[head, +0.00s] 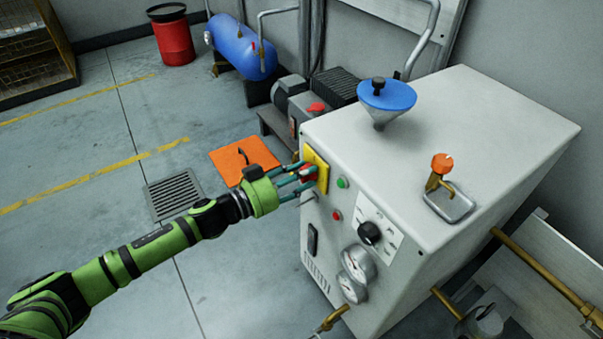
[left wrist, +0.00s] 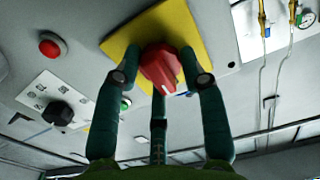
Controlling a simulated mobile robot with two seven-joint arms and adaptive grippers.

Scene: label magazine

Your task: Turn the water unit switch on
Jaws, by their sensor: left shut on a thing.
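The water unit is a white box cabinet (head: 445,130) in the right half of the head view. Its switch is a red rotary knob (head: 309,173) on a yellow plate (head: 318,160), on the front panel's upper left. The knob (left wrist: 160,67) and plate (left wrist: 190,22) fill the top middle of the left wrist view. My left gripper (head: 297,181) is at the panel, with its dark green fingers around the red knob and shut on it. A white mark shows on the knob's lower edge. My right gripper is in neither view.
Beside the switch are a green button (head: 342,183), a red button (head: 337,215), a black selector (head: 369,232) and gauges (head: 356,262). A blue funnel (head: 387,95) and an orange-handled valve (head: 442,163) are on top. An orange floor plate (head: 235,158) lies below my arm.

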